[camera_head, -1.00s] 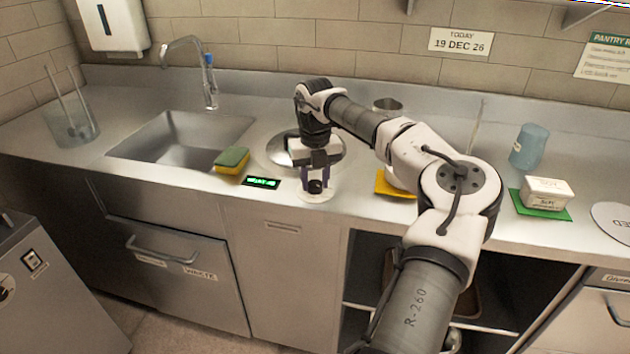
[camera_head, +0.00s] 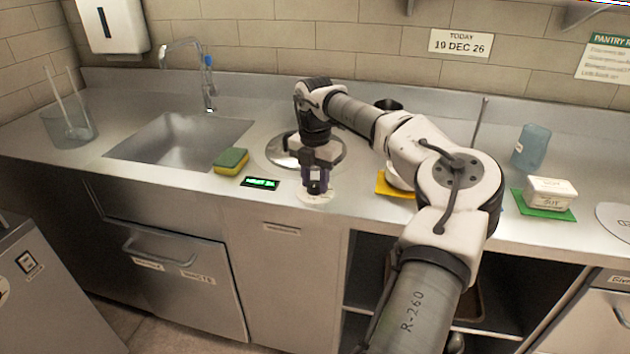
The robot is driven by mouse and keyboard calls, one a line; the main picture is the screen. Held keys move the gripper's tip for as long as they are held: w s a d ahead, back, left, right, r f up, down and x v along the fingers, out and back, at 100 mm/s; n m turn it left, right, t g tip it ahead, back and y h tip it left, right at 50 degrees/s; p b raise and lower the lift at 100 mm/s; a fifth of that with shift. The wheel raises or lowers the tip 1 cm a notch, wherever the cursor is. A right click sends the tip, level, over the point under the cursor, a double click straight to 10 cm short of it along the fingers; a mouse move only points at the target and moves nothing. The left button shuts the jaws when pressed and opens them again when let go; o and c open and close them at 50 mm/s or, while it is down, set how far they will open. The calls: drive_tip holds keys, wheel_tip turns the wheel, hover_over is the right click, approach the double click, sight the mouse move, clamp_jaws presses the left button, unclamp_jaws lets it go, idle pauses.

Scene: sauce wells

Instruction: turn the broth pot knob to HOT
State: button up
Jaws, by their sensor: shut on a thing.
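The broth pot knob (camera_head: 316,187) is a small dark knob on a pale round dial plate (camera_head: 316,198) at the counter's front edge. My gripper (camera_head: 316,184) points down and is shut on the knob. Its purple fingers hide much of the knob, and the dial's marks are too small to read. Behind it the round metal pot lid (camera_head: 284,158) sits in the counter, partly hidden by my arm. A small black display (camera_head: 262,184) with green text lies left of the dial; its text is too blurred to read.
A yellow and green sponge (camera_head: 231,161) lies between the display and the sink (camera_head: 178,140). A labelled white tub (camera_head: 550,191) sits on a green mat farther right.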

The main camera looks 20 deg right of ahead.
sight(315, 184)
drive_tip(key=shift+m, duration=0.4)
drive_tip(key=o, duration=1)
wheel_tip(315, 184, up, 14)
drive_tip(key=b, duration=0.1)
idle(0.4)
